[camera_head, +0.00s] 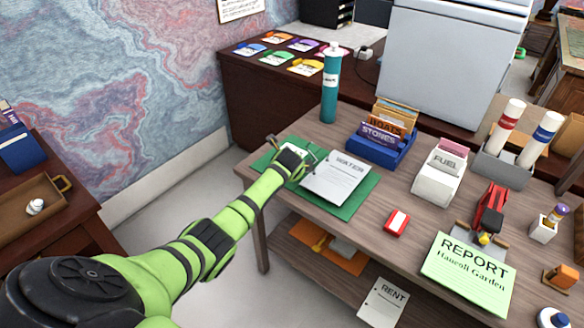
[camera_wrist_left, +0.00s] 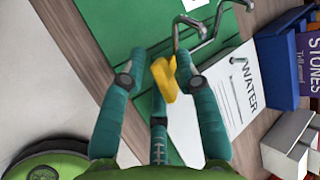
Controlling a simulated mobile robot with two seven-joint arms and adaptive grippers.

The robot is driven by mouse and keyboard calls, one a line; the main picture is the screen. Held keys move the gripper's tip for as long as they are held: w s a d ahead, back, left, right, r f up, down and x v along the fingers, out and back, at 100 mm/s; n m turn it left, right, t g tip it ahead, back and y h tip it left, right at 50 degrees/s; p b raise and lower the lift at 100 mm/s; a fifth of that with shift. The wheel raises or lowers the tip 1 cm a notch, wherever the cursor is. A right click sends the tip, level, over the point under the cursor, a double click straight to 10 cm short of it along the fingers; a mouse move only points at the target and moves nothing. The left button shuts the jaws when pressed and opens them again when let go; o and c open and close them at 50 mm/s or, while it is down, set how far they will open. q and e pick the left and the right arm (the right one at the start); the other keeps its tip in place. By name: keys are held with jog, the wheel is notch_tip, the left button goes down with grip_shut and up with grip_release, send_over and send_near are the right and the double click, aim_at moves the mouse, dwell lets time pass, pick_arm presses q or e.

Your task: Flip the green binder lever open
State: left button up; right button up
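The green binder (camera_head: 352,200) lies open on the wooden desk, with a white WATER sheet (camera_head: 338,178) on its right part. In the left wrist view, the green binder (camera_wrist_left: 110,30) fills the upper left, and curved metal rings (camera_wrist_left: 190,32) rise from it. A yellow lever tab (camera_wrist_left: 163,80) lies between the fingers of my left gripper (camera_wrist_left: 160,66), close to the right finger. The fingers are apart, with a gap at the left; contact is unclear. In the head view, my left gripper (camera_head: 292,160) is low over the binder's left part and hides the lever. My right gripper is out of view.
A teal bottle (camera_head: 330,85) stands behind the binder. A blue book box (camera_head: 382,145), a white FUEL box (camera_head: 438,175), a red-and-white box (camera_head: 397,222) and a green REPORT sheet (camera_head: 468,275) are to the right. The desk's left edge is close to the binder.

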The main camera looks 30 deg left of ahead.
pick_arm(q)
jog(key=shift+r, duration=0.1)
jog(key=shift+s+d+r, duration=0.2)
jog(key=shift+r, duration=0.15)
jog(key=v, duration=1.1)
jog(key=shift+s+f, duration=0.1)
jog(key=shift+f, duration=0.05)
